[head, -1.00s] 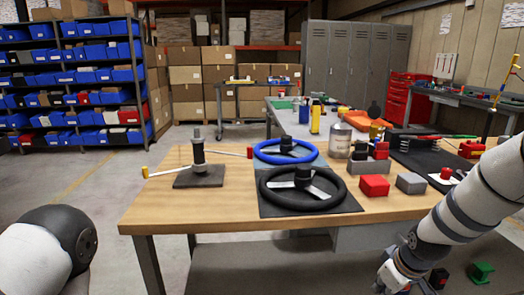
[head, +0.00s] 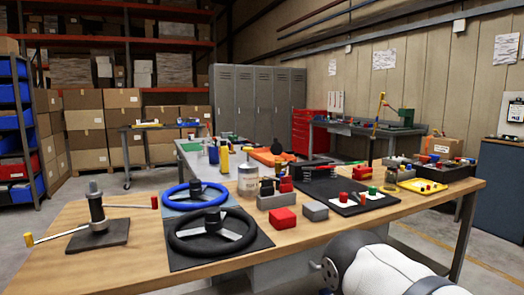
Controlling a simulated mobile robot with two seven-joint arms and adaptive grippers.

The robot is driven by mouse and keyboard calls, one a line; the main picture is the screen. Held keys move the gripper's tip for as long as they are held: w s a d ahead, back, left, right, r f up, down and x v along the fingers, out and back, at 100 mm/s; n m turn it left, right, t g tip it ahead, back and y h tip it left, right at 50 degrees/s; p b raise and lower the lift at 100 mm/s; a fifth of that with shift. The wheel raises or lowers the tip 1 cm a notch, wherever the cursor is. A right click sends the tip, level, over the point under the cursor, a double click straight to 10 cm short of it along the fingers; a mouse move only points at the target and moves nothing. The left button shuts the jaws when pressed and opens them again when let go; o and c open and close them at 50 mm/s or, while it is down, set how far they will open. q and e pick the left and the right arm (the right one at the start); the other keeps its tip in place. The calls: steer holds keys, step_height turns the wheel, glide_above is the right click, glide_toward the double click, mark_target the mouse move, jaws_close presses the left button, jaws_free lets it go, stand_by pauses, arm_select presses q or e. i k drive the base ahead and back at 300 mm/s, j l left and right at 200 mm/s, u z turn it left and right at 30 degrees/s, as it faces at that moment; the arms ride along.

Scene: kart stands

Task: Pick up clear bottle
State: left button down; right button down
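I cannot make out a clear bottle for certain in the head view. A yellow bottle (head: 223,159) and a smaller blue container (head: 213,153) stand upright on the grey table behind the wooden workbench. A metal can (head: 248,180) stands at the back edge of the workbench. Part of my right arm shows at the bottom right, in front of the bench. Neither gripper's fingers are in view.
The wooden workbench (head: 126,265) fills the foreground. It holds a blue steering wheel (head: 190,205), a black steering wheel (head: 172,243), a pedestal tool (head: 97,215), a red block (head: 282,218) and a black mat (head: 338,201). Open floor lies left of the grey table.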

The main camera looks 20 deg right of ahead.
mark_target(391, 175)
steer(key=l+u, duration=0.15)
steer(key=l, duration=0.3)
steer(key=l+u, duration=0.15)
steer(key=l, duration=0.3)
steer(key=l+u, duration=0.15)
steer(key=l, duration=0.3)
steer(key=k+l+u, duration=0.1)
steer(key=l, duration=0.35)
steer(key=k+l+u, duration=0.15)
steer(key=l, duration=0.3)
steer(key=l+u, duration=0.15)
steer(key=l, duration=0.3)
steer(key=k+l+u, duration=0.15)
steer(key=l, duration=0.25)
steer(key=k, duration=0.05)
